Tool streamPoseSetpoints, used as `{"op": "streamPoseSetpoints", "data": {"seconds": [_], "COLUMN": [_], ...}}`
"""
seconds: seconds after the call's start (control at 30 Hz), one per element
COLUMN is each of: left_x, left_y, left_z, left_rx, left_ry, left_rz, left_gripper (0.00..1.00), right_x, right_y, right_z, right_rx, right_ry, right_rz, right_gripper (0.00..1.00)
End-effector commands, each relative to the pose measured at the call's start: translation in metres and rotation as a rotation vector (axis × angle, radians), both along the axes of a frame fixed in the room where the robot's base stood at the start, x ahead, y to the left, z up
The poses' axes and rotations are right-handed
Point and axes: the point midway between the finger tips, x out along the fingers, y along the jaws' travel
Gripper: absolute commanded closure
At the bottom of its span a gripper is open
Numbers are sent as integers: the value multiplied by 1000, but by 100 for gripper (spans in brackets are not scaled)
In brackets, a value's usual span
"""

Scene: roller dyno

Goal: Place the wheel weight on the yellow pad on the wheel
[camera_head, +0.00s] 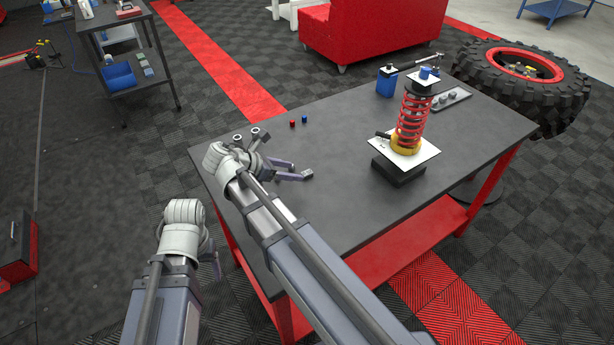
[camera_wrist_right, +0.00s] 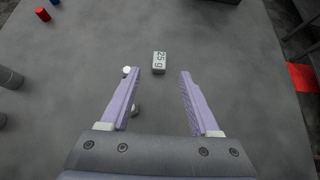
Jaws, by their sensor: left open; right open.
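The wheel weight (camera_wrist_right: 159,62) is a small grey block marked "25 g", lying flat on the dark table; in the head view it appears as a small grey block (camera_head: 307,174) just beyond my right gripper (camera_head: 291,170). In the right wrist view my right gripper (camera_wrist_right: 160,88) is open and empty, with the weight ahead of its fingertips, between their lines and apart from them. The wheel (camera_head: 530,75) is a large black knobbly tyre with a red rim at the far right. Something yellow shows inside its rim; I cannot tell whether it is the pad. My left gripper (camera_head: 216,265) hangs low left of the table, mostly hidden.
A red spring strut (camera_head: 412,122) stands on a block on the table (camera_head: 335,215). Small red (camera_head: 292,124) and blue (camera_head: 304,119) pieces sit near the back edge. The table's middle is clear.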

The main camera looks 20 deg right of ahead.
Motion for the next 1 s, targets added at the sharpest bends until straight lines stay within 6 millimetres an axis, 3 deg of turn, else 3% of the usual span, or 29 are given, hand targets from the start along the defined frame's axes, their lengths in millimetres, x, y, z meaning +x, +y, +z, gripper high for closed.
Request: {"op": "streamPoseSetpoints", "data": {"seconds": [0.33,0.6,1.0], "left_x": [0,0,0], "left_y": [0,0,0], "left_z": [-30,-30,-30], "left_rx": [0,0,0], "left_ry": [0,0,0], "left_rz": [0,0,0], "left_gripper": [29,29,29], "right_x": [5,7,6], "right_y": [-35,-39,-39], "right_z": [-30,-30,-30], "right_rx": [0,0,0], "right_ry": [0,0,0], "right_rz": [-4,0,0], "right_gripper": [38,38,81]}}
